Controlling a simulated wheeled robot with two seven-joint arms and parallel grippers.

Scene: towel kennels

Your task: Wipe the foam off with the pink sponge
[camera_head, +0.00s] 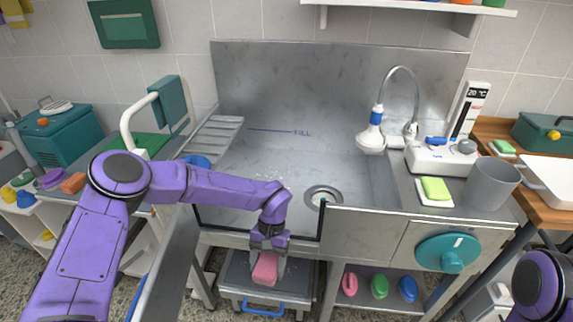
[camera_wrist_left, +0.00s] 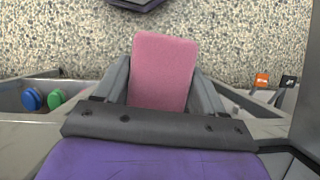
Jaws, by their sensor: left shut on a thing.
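The pink sponge (camera_head: 265,270) is held between the fingers of my left gripper (camera_head: 268,258), which points down in front of the steel tub (camera_head: 340,165). In the left wrist view the pink sponge (camera_wrist_left: 163,70) stands out beyond both fingers of my left gripper (camera_wrist_left: 163,88), which is shut on it. Small white flecks that look like foam (camera_head: 272,179) show on the tub floor just behind my left forearm. My forearm may hide more of them. My right gripper is out of view; only part of my right arm shows at the lower right.
A round drain (camera_head: 322,195) lies in the tub floor. A grey step with a blue handle (camera_head: 263,309) is below the sponge. Pink, green and blue brushes (camera_head: 379,286) sit on a low shelf. A green sponge (camera_head: 435,188) and a grey bucket (camera_head: 491,184) stand right of the tub.

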